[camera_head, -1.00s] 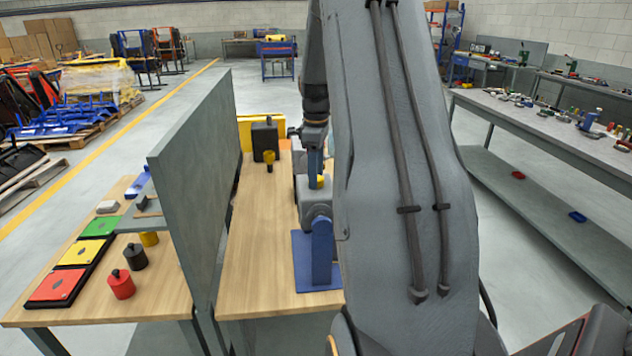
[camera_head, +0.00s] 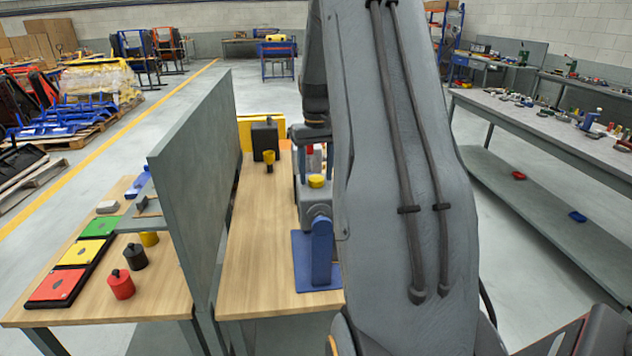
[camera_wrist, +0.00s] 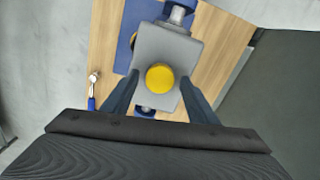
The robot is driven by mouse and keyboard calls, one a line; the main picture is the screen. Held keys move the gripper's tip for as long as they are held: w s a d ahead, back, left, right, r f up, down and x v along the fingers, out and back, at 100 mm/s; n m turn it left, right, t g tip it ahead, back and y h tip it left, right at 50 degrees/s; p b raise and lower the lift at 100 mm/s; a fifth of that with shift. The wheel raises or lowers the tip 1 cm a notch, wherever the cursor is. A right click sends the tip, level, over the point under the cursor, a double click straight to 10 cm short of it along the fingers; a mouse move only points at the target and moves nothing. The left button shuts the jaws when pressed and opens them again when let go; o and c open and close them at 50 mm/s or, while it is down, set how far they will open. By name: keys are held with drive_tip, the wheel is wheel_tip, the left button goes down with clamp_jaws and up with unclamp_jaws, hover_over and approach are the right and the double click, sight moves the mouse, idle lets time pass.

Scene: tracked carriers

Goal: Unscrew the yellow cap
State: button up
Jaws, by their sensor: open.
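The yellow cap (camera_head: 317,181) sits on top of a grey block-shaped body (camera_head: 316,210) held by a blue stand (camera_head: 322,252) on the wooden table. It shows as a yellow disc (camera_wrist: 160,77) in the wrist view, between my fingers as seen from above. My gripper (camera_wrist: 160,88) is open, one finger on each side of the cap, with clear gaps; its height above the cap is hard to tell. Whether the cap is loosened cannot be seen.
A tall grey panel (camera_head: 197,170) stands left of the work table. Behind the block are a black container (camera_head: 265,140) and a small yellow-topped piece (camera_head: 268,158). A blue-handled tool (camera_wrist: 92,92) shows left of the block. Bare table (camera_head: 258,255) lies left of the stand.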

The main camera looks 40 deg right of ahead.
drive_tip(key=shift+m, duration=1)
drive_tip(key=c, duration=1)
drive_tip(key=shift+o, duration=0.2)
drive_tip(key=n, duration=0.4)
drive_tip(key=shift+n, duration=0.3)
drive_tip(key=n, duration=0.3)
drive_tip(key=shift+n, duration=1.1)
drive_tip(key=n, duration=0.5)
drive_tip(key=shift+n, duration=0.3)
drive_tip(key=n, duration=0.4)
